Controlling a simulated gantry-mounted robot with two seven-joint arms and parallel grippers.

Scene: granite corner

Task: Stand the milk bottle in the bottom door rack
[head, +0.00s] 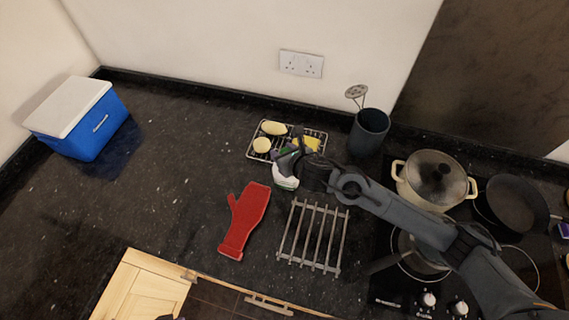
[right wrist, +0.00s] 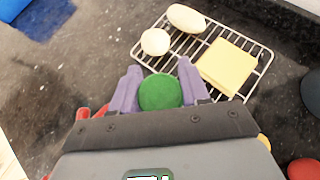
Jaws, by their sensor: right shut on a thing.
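My right gripper (head: 288,158) is over the counter, just in front of a wire rack. It is shut on the milk bottle (head: 285,182), whose white body shows below the fingers in the head view. In the right wrist view the bottle's round green cap (right wrist: 160,92) sits between the two purple fingers of the right gripper (right wrist: 160,82). Most of the bottle is hidden by the gripper. I cannot tell whether its base touches the counter. No door rack is in view. My left gripper is not in view.
The wire rack (right wrist: 262,68) holds two pale rounded items and a yellow block (right wrist: 228,66). A red mitt (head: 245,222) and metal trivet (head: 313,236) lie nearer. A utensil pot (head: 369,131) and hob pans stand right. A blue cooler (head: 92,125) stands left; the left counter is clear.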

